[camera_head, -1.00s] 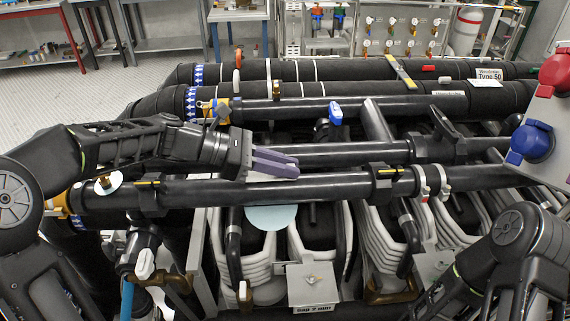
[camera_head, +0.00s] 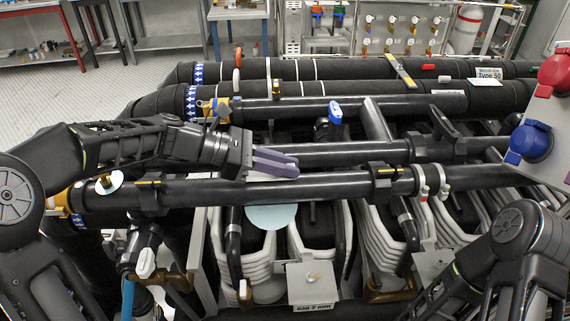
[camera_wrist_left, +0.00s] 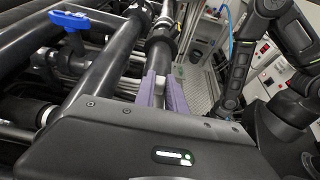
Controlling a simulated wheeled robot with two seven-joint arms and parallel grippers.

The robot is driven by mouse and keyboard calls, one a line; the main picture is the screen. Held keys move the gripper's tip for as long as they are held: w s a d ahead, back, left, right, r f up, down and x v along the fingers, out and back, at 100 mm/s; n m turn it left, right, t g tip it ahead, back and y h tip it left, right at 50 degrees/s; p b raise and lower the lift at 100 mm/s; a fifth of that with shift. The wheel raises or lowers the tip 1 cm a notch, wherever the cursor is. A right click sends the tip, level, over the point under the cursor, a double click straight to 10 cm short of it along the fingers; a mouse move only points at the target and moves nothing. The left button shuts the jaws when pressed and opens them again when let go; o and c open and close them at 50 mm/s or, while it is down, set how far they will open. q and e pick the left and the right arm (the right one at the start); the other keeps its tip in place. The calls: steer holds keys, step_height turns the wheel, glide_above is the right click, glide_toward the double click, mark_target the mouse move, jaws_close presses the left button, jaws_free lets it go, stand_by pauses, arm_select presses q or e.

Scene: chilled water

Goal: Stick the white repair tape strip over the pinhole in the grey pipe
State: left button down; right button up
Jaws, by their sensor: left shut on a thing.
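A dark grey pipe (camera_head: 330,187) runs across the front in the head view. My left gripper (camera_head: 292,164) has purple fingers, just above and behind this pipe. It is shut on a small pale piece, apparently the white tape strip (camera_head: 262,177), whose edge shows under the fingers. In the left wrist view the fingers (camera_wrist_left: 164,92) point along the pipe, with a pale piece (camera_wrist_left: 159,86) between them. I cannot tell whether the strip touches the pipe. The pinhole cannot be made out. My right arm shows at the lower right; its gripper is out of view.
A pale blue disc (camera_head: 271,217) lies below the front pipe. Pipe clamps (camera_head: 384,183) and a blue-handled valve (camera_head: 335,115) stand nearby. Thicker black pipes (camera_head: 350,91) run behind. A panel with red and blue knobs (camera_head: 533,143) is at the right.

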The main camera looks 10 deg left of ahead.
mark_target(256, 174)
arm_select(q)
steer(key=shift+p, duration=0.3)
steer(key=shift+f, duration=0.5)
stand_by(0.8)
stand_by(0.3)
steer(key=c, duration=1.3)
jaws_free()
steer(key=b+v, duration=0.2)
steer(key=v, duration=0.4)
steer(key=shift+a, duration=0.25)
steer(key=shift+s+a+r, duration=0.25)
steer(key=shift+a+r, duration=0.1)
steer(key=shift+a, duration=0.2)
